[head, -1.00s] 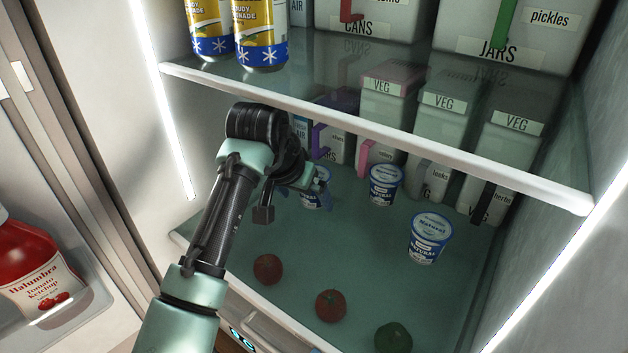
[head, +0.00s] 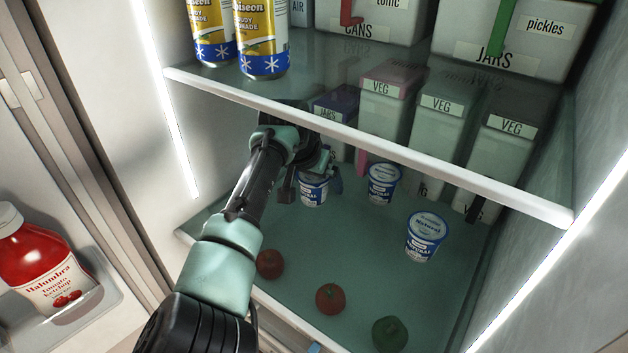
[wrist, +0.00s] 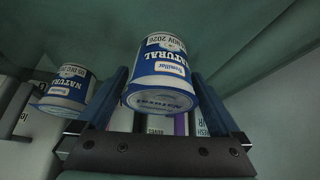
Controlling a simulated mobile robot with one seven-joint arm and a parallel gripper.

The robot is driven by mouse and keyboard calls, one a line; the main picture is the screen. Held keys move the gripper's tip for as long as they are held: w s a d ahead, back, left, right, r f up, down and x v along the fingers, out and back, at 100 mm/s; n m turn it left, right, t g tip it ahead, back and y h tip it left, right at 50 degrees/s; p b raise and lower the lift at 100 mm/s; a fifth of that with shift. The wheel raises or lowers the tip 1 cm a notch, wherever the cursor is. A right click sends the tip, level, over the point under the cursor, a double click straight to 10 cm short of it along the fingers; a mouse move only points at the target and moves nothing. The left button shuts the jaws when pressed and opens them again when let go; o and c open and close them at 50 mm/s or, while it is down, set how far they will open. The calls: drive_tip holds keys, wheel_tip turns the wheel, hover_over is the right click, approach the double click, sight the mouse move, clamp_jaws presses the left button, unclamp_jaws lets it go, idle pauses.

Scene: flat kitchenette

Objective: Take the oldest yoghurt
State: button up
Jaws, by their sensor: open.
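Three white-and-blue yoghurt cups stand on the lower fridge shelf: a left cup (head: 313,192), a middle cup (head: 384,184) and a front right cup (head: 426,237). My gripper (head: 322,174) is at the left cup, partly hiding it. In the wrist view, which looks upside down, my open gripper (wrist: 161,75) has one finger either side of a cup (wrist: 158,72); finger contact is unclear. Its date band seems to end "NOV 2026". A second cup (wrist: 68,90) stands outside the fingers; its band seems to read "05 DEC". The right cup's date is not readable.
A glass shelf with a white front edge (head: 400,155) hangs over my arm, with cans (head: 262,40) above. VEG bins (head: 440,120) stand behind the cups. Tomatoes (head: 330,298) and a green vegetable (head: 389,334) lie in front. A ketchup bottle (head: 45,265) is in the door.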

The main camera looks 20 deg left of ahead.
drive_tip(key=shift+c, duration=0.2)
drive_tip(key=c, duration=1.2)
drive_tip(key=shift+c, duration=0.4)
drive_tip(key=shift+d+r, duration=0.1)
drive_tip(key=shift+r, duration=0.05)
